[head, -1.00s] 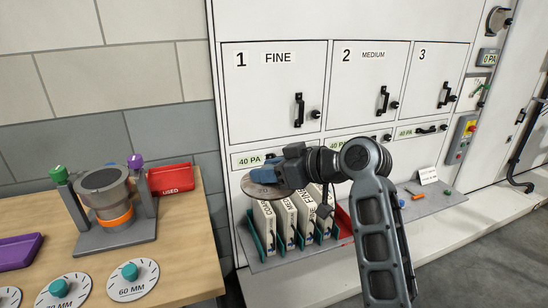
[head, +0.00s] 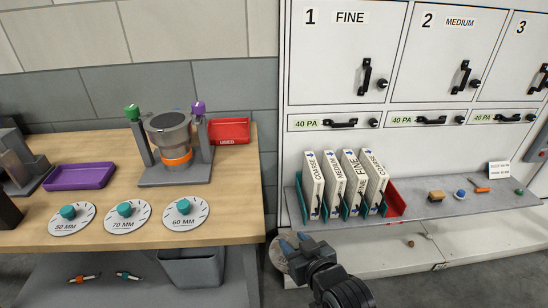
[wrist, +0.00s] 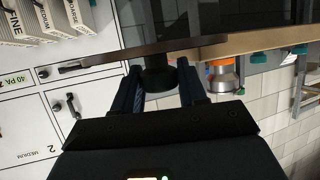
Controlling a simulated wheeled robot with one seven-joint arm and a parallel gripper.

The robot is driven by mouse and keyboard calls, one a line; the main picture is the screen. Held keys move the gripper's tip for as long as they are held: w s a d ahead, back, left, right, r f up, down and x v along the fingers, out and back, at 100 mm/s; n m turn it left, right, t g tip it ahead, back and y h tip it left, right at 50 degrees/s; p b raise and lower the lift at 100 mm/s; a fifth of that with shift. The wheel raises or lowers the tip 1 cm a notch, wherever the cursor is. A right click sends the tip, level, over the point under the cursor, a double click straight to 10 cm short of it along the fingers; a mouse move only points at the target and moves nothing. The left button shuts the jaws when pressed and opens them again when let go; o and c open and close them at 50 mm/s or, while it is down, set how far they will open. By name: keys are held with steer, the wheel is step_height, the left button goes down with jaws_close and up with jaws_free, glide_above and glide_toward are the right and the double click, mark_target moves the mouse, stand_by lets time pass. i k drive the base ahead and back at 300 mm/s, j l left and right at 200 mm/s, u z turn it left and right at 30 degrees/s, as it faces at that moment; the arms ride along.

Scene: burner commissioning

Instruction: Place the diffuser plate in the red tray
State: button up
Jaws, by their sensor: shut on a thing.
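My gripper (head: 293,243) is shut on a round grey diffuser plate (head: 275,256), held low in front of the gap between bench and cabinet. In the wrist view the plate (wrist: 150,50) shows edge-on, with its dark knob (wrist: 160,80) between the fingers. The gripper hides part of the plate in the head view. The red tray (head: 229,124), marked USED, sits at the back right of the wooden bench, behind and left of my gripper. It looks empty.
A burner stand (head: 175,175) with green and purple knobs stands left of the red tray. Several teal-knobbed discs (head: 184,213) lie along the bench front; a purple tray (head: 80,177) is behind them. A shelf (head: 440,206) holds filter boxes and another red bin (head: 395,200).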

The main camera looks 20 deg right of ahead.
mark_target(228, 132)
steer(key=i+l+z, duration=0.25)
steer(key=i, duration=0.2)
steer(key=i+l+z, duration=0.2)
steer(key=z, duration=0.2)
steer(key=i+l+u, duration=0.25)
steer(key=u, duration=0.15)
